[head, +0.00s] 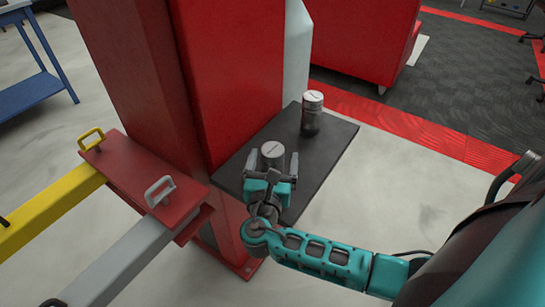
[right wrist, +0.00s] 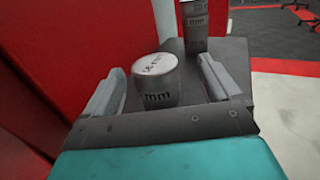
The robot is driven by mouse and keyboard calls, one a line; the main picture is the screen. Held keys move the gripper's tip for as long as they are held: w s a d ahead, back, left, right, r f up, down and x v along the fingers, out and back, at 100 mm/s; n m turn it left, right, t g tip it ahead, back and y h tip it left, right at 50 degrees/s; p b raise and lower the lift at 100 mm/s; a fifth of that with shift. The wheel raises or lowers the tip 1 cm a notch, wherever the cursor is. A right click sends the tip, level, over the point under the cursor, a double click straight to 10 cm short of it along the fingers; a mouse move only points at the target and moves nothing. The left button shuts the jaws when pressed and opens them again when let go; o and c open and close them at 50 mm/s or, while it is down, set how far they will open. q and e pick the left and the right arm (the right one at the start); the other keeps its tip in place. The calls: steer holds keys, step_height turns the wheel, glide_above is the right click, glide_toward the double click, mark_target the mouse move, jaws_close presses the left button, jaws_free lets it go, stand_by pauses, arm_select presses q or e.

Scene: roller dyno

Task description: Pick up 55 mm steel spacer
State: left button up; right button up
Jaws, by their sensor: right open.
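A short light-grey cylindrical spacer (head: 272,152) stands upright on a dark shelf (head: 232,173). It also shows in the right wrist view (right wrist: 155,82), with lettering on its top and "mm" on its side; I cannot read the number surely. My right gripper (head: 272,160) is open, its fingers on either side of this spacer. In the right wrist view, gaps show between the spacer and both fingers (right wrist: 162,70). A taller, darker cylinder with a pale top (head: 312,115) stands farther back on the shelf; its size label is unreadable. My left gripper is not in view.
A red machine column (head: 228,75) rises close to the shelf's left side. The shelf's right side and the floor beyond are clear.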

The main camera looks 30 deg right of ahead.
mark_target(273, 145)
steer(key=x, duration=0.5)
steer(key=shift+w+a+b, duration=0.2)
steer(key=shift+w+b, duration=0.1)
steer(key=shift+b, duration=0.05)
steer(key=shift+c, duration=0.3)
steer(key=c, duration=1.2)
steer(key=shift+c, duration=0.3)
steer(key=shift+r, duration=0.15)
